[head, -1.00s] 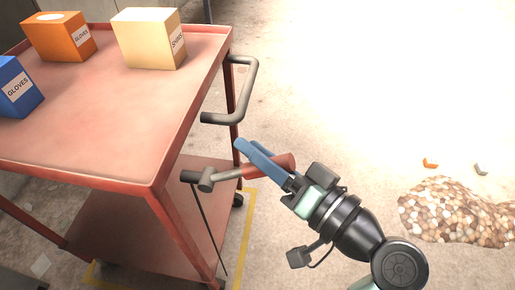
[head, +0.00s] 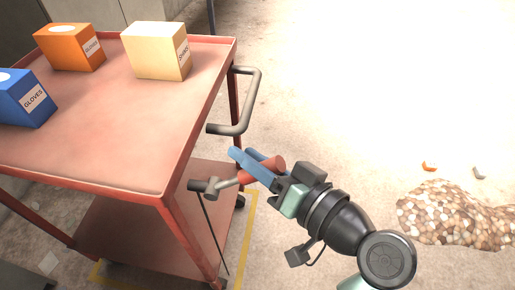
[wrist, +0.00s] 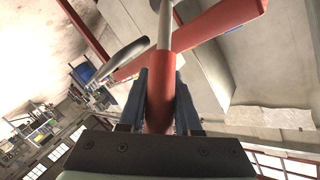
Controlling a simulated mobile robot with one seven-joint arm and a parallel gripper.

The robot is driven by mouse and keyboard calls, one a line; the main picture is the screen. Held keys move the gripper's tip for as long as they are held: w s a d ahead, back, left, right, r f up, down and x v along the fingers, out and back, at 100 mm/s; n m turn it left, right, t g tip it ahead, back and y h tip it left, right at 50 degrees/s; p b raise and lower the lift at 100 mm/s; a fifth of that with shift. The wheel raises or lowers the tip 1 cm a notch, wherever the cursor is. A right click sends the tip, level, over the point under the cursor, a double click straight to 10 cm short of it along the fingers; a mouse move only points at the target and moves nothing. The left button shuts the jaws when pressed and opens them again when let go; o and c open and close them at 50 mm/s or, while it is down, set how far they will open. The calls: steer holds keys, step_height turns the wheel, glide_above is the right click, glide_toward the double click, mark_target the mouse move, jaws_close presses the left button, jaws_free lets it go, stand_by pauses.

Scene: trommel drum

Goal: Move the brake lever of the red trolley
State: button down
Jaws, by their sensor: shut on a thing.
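The red trolley (head: 110,150) stands at left, its top shelf and lower shelf visible. Its brake lever sits at the near right corner, below the push handle: a grey shaft (head: 226,184) from a dark pivot, ending in a red grip (head: 272,165). The lever points right and tilts slightly up in the head view. My gripper (head: 248,157) has its blue fingers shut on the red grip. In the wrist view the red grip (wrist: 160,100) lies between the two dark blue fingers, its grey shaft (wrist: 165,25) leading away. The fingers partly hide the grip in the head view.
A grey push handle (head: 248,100) juts from the trolley just above my gripper. Orange (head: 70,50), cream (head: 155,55) and blue (head: 25,98) boxes stand on the top shelf. A pebble heap (head: 450,212) lies on the floor at right. Floor between is clear.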

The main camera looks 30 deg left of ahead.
steer(key=s+a+r+n+h+p, duration=0.2)
steer(key=a+h+p, duration=0.4)
steer(key=p, duration=0.6)
steer(key=shift+a+r+n+h, duration=0.2)
steer(key=shift+r+n+h, duration=0.1)
steer(key=shift+n+h, duration=0.3)
steer(key=c, duration=0.6)
jaws_free()
